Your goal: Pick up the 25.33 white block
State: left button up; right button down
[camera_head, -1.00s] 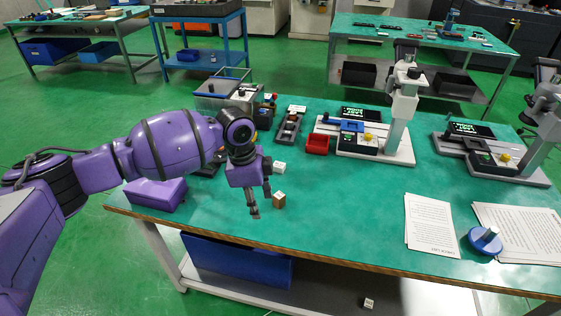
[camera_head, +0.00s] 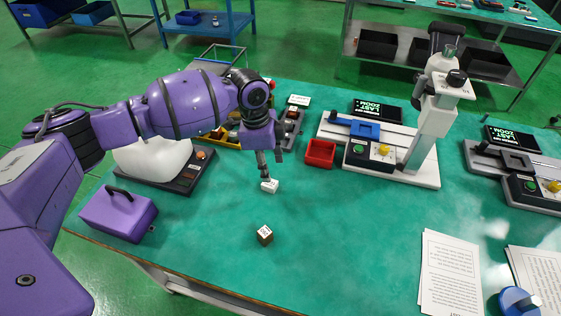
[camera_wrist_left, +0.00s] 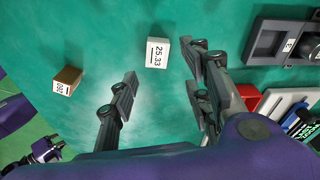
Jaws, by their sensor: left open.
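The white block (camera_head: 270,187) stands on the green table top. In the left wrist view the white block (camera_wrist_left: 158,51) shows the label "25.33". My left gripper (camera_head: 271,166) is open and empty, with its fingers pointing down close by the white block. In the left wrist view the left gripper (camera_wrist_left: 162,70) has its two fingers spread, and the block lies just beyond the gap between their tips. In the head view one finger overlaps the block's top edge; I cannot tell whether they touch.
A brown block with a white labelled face (camera_head: 265,234) stands nearer the table's front edge. A red bin (camera_head: 320,153) and a measuring device (camera_head: 428,172) stand to the right. A purple case (camera_head: 118,213) sits at left. The table between the blocks and papers (camera_head: 449,270) is clear.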

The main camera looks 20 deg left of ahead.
aim_at(269, 184)
pick_arm(q)
jog(key=f, duration=0.6)
jog(key=shift+s+d+f, duration=0.2)
jog(key=shift+s+f, duration=0.05)
jog(key=shift+s, duration=0.1)
jog(key=shift+c, duration=0.4)
grip_shut()
